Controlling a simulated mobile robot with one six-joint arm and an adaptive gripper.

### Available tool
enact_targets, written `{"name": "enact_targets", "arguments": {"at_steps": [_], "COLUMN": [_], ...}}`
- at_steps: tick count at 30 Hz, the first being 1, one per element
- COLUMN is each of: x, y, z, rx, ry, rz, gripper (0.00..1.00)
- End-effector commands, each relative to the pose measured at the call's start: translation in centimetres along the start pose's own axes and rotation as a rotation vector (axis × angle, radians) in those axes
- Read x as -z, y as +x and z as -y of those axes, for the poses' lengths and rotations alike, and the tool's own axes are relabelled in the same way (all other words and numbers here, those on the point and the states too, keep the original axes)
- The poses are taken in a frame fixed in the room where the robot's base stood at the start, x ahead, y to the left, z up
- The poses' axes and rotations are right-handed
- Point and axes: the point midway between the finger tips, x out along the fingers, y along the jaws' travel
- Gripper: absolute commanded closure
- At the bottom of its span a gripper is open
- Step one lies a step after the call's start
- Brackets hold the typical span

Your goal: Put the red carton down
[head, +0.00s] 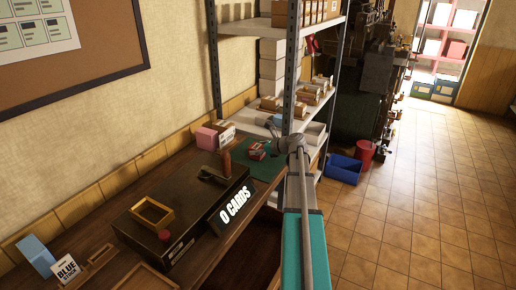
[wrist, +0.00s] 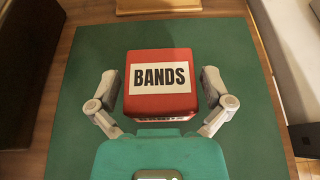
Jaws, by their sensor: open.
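The red carton (wrist: 160,58), with a white BANDS label on top, appears to rest upright on a green mat (wrist: 75,100). In the head view the carton (head: 256,152) is small and partly hidden near my gripper (head: 272,138). My gripper (wrist: 160,90) is open. In the wrist view one finger is on each side of the carton, with a visible gap on both sides.
A pink-and-white box (head: 208,138) stands left of the mat. A metal shelf (head: 270,112) stands behind. Bare mat surrounds the carton.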

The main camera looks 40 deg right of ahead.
Motion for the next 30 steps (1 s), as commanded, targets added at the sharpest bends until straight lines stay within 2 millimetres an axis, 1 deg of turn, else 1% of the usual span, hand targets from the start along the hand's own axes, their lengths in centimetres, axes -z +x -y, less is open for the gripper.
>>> {"name": "enact_targets", "arguments": {"at_steps": [6,11,17,24,30], "x": [-0.3,-0.4,-0.5,-0.5,-0.4], "y": [-0.1,-1.6,-4.6,-8.6,-11.0], "z": [0.0,0.0,-0.1,0.0,0.0], "rx": [0.0,0.001,0.002,0.003,0.002], "ry": [0.0,0.001,0.0,0.001,0.0], "rz": [0.0,0.0,0.0,0.0,0.0], "gripper": [0.0,0.0,0.0,0.0,0.0]}}
